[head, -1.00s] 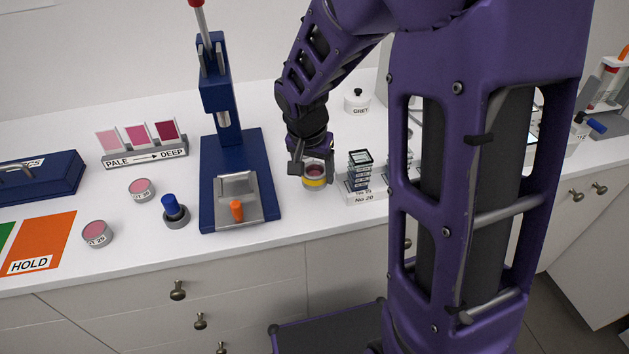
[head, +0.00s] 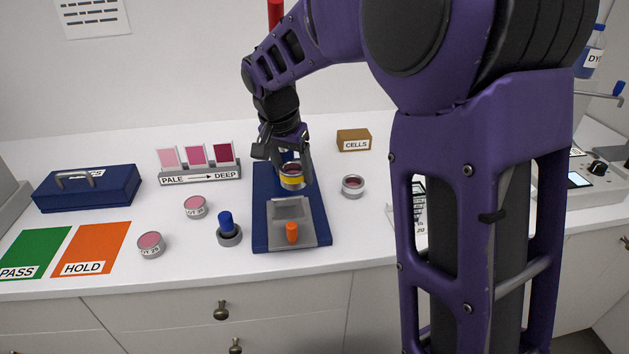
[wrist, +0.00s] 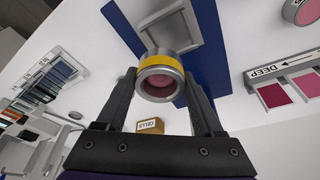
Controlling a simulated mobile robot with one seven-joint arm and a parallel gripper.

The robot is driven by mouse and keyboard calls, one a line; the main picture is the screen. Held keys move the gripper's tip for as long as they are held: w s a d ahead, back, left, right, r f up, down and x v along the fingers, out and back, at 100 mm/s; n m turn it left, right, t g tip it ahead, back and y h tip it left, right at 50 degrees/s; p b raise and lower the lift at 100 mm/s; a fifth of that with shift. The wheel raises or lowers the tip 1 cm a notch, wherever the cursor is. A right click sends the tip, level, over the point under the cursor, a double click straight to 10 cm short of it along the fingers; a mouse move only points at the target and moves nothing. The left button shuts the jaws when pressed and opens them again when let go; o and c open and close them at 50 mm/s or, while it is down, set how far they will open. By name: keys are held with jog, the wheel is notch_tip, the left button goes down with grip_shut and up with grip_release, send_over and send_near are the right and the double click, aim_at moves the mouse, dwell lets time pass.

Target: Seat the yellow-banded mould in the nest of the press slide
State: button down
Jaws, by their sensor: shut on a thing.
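The yellow-banded mould (head: 292,178) is a short metal ring with a yellow band and pink material inside. My gripper (head: 285,172) is shut on it and holds it above the blue press base, behind the slide. In the wrist view the mould (wrist: 162,72) sits between the two fingers of my gripper (wrist: 160,95). The press slide (head: 290,210) is a grey metal plate with an orange knob (head: 292,232) at its front. The slide (wrist: 170,18) also shows beyond the mould in the wrist view.
The blue press base (head: 262,240) stands on the white counter. A grey cup with pink (head: 353,185) is close on its right. A blue-knobbed piece (head: 228,230) and pink-topped jars (head: 195,207) stand on its left. A CELLS box (head: 354,140) is behind. My arm hides the press column.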

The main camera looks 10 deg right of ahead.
jog(key=shift+w+a+r, duration=0.1)
jog(key=shift+a, duration=0.65)
jog(key=shift+f+b, duration=2.35)
jog(key=shift+f, duration=0.6)
jog(key=shift+f+b, duration=0.75)
jog(key=shift+f, duration=0.1)
grip_release()
jog(key=p+v, duration=0.3)
jog(key=v, duration=1.4)
jog(key=shift+r, duration=0.2)
